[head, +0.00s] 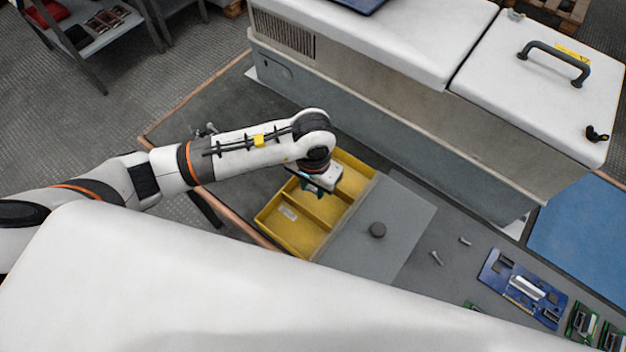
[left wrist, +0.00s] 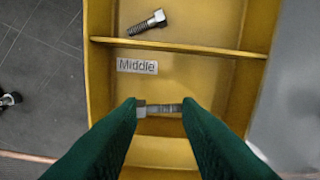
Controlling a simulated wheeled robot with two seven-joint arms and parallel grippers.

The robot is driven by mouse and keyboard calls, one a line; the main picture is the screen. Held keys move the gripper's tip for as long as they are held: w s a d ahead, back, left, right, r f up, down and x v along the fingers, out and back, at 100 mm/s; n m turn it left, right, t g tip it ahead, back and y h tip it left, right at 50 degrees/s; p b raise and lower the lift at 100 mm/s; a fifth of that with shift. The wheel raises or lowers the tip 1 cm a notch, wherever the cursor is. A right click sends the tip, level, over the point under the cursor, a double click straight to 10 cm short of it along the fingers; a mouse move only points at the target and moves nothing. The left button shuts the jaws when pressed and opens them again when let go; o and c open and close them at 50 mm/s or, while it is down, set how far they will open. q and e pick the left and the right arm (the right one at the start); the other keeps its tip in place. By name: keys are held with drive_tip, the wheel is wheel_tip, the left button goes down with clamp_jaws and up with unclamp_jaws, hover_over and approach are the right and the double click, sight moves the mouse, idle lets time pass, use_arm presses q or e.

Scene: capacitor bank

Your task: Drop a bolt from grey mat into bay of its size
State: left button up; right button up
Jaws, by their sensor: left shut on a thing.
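The yellow tray (head: 290,237) stands on the bench and is split into bays by cross walls. My left gripper (head: 318,186) is over it. In the left wrist view its green fingers (left wrist: 160,106) are shut on a bolt (left wrist: 172,108), which lies crosswise with its head at the left. Another bolt (left wrist: 147,23) lies in the bay beyond the cross wall. The grey mat (head: 402,205) lies right of the tray. My right gripper is not in view.
A blue circuit board (head: 522,288) lies farther right. A large white and grey cabinet (head: 400,110) stands behind the tray.

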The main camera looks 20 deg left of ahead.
sight(313, 192)
use_arm(q)
drive_tip(key=shift+f, duration=0.1)
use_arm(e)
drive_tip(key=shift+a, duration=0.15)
use_arm(q)
drive_tip(key=o, duration=1)
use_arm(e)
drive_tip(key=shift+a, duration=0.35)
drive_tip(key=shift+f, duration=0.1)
use_arm(q)
wheel_tip(313, 192, up, 12)
drive_tip(key=shift+b, duration=0.6)
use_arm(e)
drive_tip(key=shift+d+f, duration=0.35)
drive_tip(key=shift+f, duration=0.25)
use_arm(q)
drive_tip(key=shift+s+f, duration=0.1)
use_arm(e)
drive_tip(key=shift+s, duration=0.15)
